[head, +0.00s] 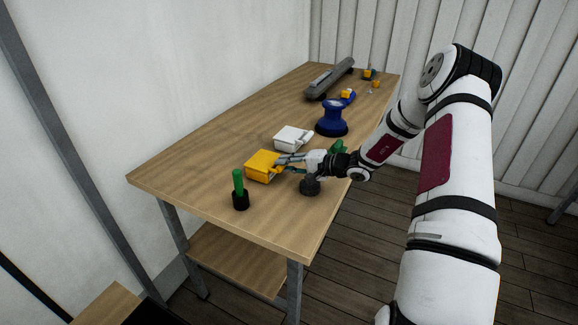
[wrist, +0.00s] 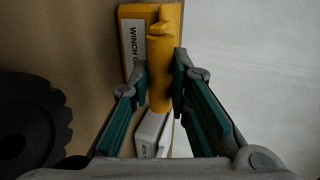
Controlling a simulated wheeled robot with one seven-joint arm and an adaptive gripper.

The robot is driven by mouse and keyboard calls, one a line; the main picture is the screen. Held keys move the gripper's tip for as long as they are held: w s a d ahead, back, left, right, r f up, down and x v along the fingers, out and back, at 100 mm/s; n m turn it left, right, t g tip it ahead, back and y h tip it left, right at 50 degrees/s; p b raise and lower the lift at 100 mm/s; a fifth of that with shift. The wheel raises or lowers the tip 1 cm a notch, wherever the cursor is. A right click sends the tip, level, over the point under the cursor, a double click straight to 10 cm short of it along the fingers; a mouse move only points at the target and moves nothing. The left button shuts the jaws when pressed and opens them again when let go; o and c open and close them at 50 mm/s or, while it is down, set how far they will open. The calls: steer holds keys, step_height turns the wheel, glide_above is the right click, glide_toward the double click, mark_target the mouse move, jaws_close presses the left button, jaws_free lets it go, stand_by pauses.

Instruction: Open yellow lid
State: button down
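The yellow box (head: 262,165) with its yellow lid sits on the wooden table near the front. In the wrist view its body (wrist: 131,40) carries a label reading "WINCH G", partly covered by a finger. A yellow handle-like bar (wrist: 160,88) sticks out from the lid, which looks closed. My gripper (head: 280,165) is at the right side of the box. In the wrist view its two green-padded fingers (wrist: 160,75) stand apart on either side of the bar. They are very close to it; contact is not clear.
A white box (head: 292,138) stands just behind the yellow one. A green-handled tool in a black holder (head: 240,200) is at front left. A dark round winch base (head: 310,186) is beside my gripper. A blue winch (head: 332,118) and a grey spar (head: 330,80) stand farther back.

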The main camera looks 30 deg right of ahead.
steer(key=shift+w+a+r+p, duration=0.1)
steer(key=shift+r+p, duration=0.15)
steer(key=shift+r, duration=0.45)
steer(key=shift+w+a+r+p, duration=0.1)
steer(key=shift+r+p, duration=0.15)
steer(key=shift+r, duration=0.6)
steer(key=shift+w+a+r, duration=0.2)
steer(key=shift+w+r, duration=0.1)
steer(key=shift+r, duration=0.3)
steer(key=shift+w+a+r, duration=0.2)
steer(key=shift+w+r, duration=0.05)
steer(key=shift+r, duration=0.35)
steer(key=shift+w+r, duration=0.1)
steer(key=shift+r, duration=0.05)
steer(key=shift+w+a+r, duration=0.3)
steer(key=shift+w+r, duration=0.1)
steer(key=shift+r, duration=0.1)
steer(key=shift+w+a+r, duration=0.25)
steer(key=shift+w+r, duration=0.1)
steer(key=shift+r, duration=0.15)
